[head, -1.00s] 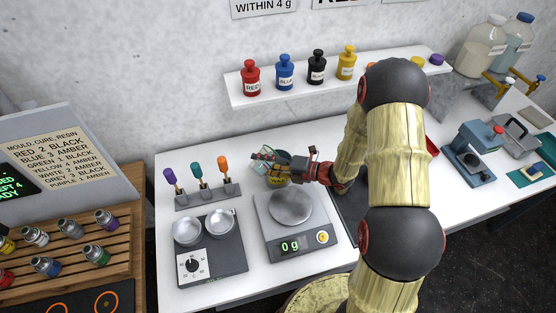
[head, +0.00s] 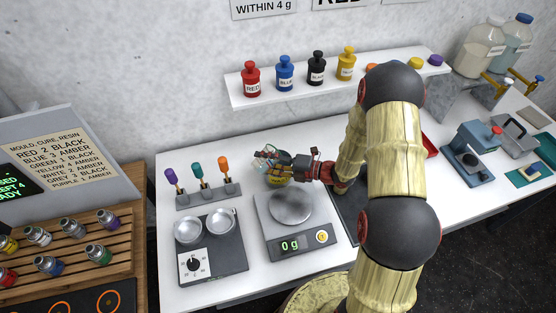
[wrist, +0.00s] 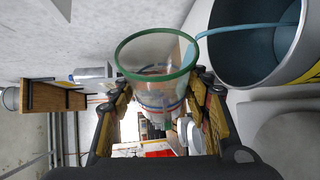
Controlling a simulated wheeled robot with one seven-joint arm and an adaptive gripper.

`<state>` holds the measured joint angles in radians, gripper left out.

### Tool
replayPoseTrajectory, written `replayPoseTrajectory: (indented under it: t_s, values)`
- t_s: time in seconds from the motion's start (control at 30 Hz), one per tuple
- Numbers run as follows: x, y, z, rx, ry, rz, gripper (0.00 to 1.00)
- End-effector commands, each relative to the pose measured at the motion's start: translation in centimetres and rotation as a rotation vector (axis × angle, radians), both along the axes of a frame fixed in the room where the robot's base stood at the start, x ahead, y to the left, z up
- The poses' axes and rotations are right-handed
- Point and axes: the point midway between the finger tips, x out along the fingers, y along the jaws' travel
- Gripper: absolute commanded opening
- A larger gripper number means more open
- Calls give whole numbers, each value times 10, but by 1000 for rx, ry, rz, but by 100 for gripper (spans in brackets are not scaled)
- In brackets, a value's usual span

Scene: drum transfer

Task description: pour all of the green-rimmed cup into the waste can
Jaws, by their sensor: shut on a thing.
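My gripper (head: 284,165) is shut on the clear green-rimmed cup (wrist: 150,60) and holds it tilted above the back of the bench. In the wrist view the fingers (wrist: 158,100) press on both sides of the cup. A blue-grey stream (wrist: 240,28) runs from the cup's rim into the waste can (wrist: 228,62), a grey can with a yellow band. Blue liquid shows inside the can. The cup looks mostly clear inside; how much is left in it I cannot tell. In the head view the waste can (head: 278,181) is partly hidden behind my gripper.
A scale (head: 303,243) reading 0 g stands just in front of the can. A rack with coloured-handled tools (head: 208,195) and a dark unit with two pans (head: 212,262) are to the left. A shelf with bottles (head: 262,97) runs above.

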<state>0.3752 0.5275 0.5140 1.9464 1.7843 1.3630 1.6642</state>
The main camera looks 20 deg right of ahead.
Motion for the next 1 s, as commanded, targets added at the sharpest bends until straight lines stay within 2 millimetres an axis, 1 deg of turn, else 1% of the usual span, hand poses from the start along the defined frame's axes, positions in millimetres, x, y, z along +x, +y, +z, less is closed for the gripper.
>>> replayPoseTrajectory:
  t_s: [0.47, 0.57, 0.77, 0.8, 0.87, 1.0]
  values:
    - [1, -2, 3, 42, 27, 0, 33]
    - [0, 1, -4, -12, -11, 2, 33]
    - [-12, 19, 3, -159, -106, 3, 33]
    - [-12, 19, -1, -213, -140, 2, 33]
    - [-12, 19, -5, -264, -172, 2, 33]
    - [-12, 18, -5, -280, -182, 0, 33]
